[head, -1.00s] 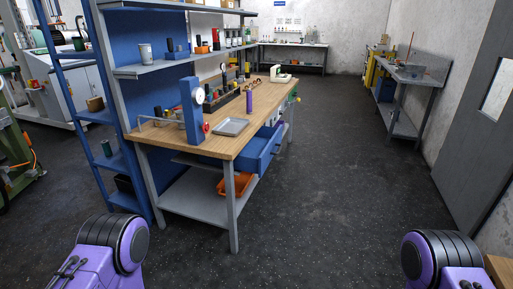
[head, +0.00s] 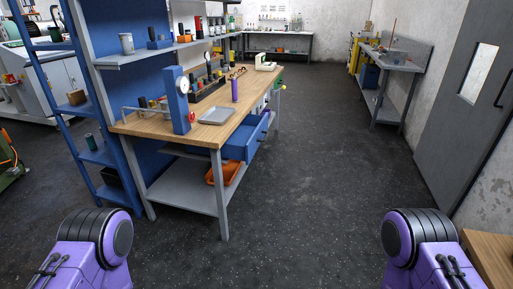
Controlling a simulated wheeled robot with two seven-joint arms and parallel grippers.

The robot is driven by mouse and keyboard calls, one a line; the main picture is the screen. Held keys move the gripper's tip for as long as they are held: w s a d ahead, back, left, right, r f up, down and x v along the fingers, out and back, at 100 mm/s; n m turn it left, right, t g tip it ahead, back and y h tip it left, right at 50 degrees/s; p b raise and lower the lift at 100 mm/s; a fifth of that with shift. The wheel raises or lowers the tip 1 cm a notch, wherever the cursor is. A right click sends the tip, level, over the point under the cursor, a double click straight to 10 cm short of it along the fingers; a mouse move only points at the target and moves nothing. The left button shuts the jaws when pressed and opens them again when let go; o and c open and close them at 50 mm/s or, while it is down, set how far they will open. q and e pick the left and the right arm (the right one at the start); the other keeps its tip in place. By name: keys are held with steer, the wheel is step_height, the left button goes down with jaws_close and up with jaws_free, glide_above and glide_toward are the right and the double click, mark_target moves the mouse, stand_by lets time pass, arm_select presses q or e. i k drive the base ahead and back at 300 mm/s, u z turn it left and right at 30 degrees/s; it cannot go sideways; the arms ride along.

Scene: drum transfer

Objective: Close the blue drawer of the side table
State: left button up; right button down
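The blue drawer (head: 250,141) stands pulled open from the right side of the wood-topped side table (head: 206,137), under its top. The table is ahead of me, left of the middle in the head view. Only purple links of my two arms show at the lower left and lower right. Neither of my grippers is in view.
An orange bin (head: 226,172) sits on the table's grey lower shelf (head: 187,186). A blue shelving rack (head: 98,150) stands left of the table. Dark floor (head: 320,160) is clear to the right. A grey door (head: 470,110) and a wooden surface (head: 492,255) are at the right.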

mark_target(244, 142)
steer(key=u, duration=0.5)
steer(key=k, duration=0.55)
steer(key=z, duration=0.3)
steer(key=i, duration=0.7)
steer(key=z, duration=0.9)
steer(key=i, duration=0.85)
steer(key=u, duration=0.5)
steer(key=i, duration=0.75)
steer(key=u, duration=0.75)
